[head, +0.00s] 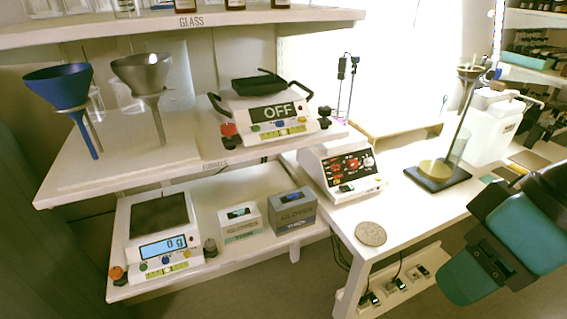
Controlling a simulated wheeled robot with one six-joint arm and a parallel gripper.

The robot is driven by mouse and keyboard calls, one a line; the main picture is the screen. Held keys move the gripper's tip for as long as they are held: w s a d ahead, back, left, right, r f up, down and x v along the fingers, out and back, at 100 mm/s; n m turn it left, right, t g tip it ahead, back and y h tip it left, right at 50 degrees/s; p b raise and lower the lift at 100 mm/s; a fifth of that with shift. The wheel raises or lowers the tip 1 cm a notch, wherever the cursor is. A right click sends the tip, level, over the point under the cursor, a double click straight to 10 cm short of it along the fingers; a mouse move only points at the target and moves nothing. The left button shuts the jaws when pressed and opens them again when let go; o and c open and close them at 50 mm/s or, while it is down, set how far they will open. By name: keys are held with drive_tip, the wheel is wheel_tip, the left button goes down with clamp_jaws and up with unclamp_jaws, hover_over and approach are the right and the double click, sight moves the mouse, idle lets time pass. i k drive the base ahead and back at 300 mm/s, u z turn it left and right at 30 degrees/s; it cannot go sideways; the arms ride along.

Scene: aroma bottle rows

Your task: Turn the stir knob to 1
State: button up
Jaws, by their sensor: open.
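The white control box (343,172) stands on the white bench near its left edge. Its sloped front has a dark panel with red markings and a few small knobs, one of them pale (368,162). The labels are too small to read, so I cannot tell which knob is the stir knob or where it points. Only teal and black links of my arm show at the lower right, in front of the bench and apart from the box. My gripper itself does not show.
A round cork-like disc (370,234) lies on the bench's front corner. A funnel stand (437,177) and a white jug (492,125) stand at the right. Shelves at the left hold a scale (157,243), two boxes, funnels and a device reading OFF (270,112).

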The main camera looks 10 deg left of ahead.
sight(369, 162)
drive_tip(key=u, duration=0.4)
drive_tip(key=i, duration=1)
